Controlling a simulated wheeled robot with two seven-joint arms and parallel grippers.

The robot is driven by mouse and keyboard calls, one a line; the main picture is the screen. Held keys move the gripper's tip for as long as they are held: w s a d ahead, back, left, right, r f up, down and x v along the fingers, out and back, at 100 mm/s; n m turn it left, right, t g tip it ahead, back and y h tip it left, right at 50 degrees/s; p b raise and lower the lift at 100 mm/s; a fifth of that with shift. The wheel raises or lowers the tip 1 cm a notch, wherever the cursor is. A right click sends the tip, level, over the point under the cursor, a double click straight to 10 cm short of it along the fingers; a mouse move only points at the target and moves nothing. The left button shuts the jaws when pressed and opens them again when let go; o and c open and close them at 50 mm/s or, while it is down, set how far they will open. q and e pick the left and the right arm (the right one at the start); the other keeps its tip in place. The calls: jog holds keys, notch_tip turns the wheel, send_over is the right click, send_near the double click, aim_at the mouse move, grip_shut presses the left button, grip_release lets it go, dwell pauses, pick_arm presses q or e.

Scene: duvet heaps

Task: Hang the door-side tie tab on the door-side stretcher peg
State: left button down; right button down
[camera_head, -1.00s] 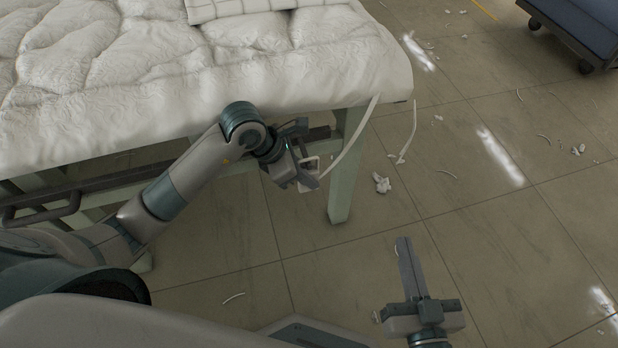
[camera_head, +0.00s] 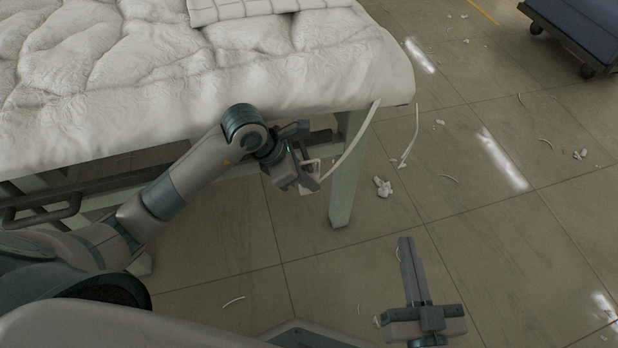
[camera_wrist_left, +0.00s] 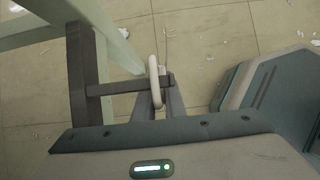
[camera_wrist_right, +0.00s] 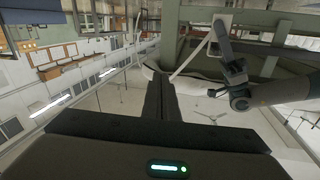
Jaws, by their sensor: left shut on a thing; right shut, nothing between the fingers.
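My left gripper (camera_head: 310,180) is shut on the door-side tie tab (camera_head: 312,167), a pale loop below the bed corner. Its white strap (camera_head: 352,150) runs up to the duvet edge. In the left wrist view the tab (camera_wrist_left: 154,70) shows nearly edge-on above the closed fingertips (camera_wrist_left: 157,98). It overlaps the outer end of the dark stretcher peg (camera_wrist_left: 125,87), whose tip shows just right of it. I cannot tell whether the peg passes through the loop or lies beside it. My right gripper (camera_head: 404,243) is shut and empty over the floor, well apart from the bed.
The white duvet (camera_head: 200,90) covers the bed, with its pale leg (camera_head: 345,195) right of my left gripper. A dark rail (camera_head: 75,203) runs below. Another white tie (camera_head: 411,135) hangs nearby. Scraps litter the floor; a blue cart (camera_head: 585,30) stands far right.

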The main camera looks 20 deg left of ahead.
pick_arm(q)
jog(key=c, duration=1.7)
grip_release()
jog(key=shift+c, duration=0.2)
pick_arm(e)
jog(key=shift+d, duration=0.1)
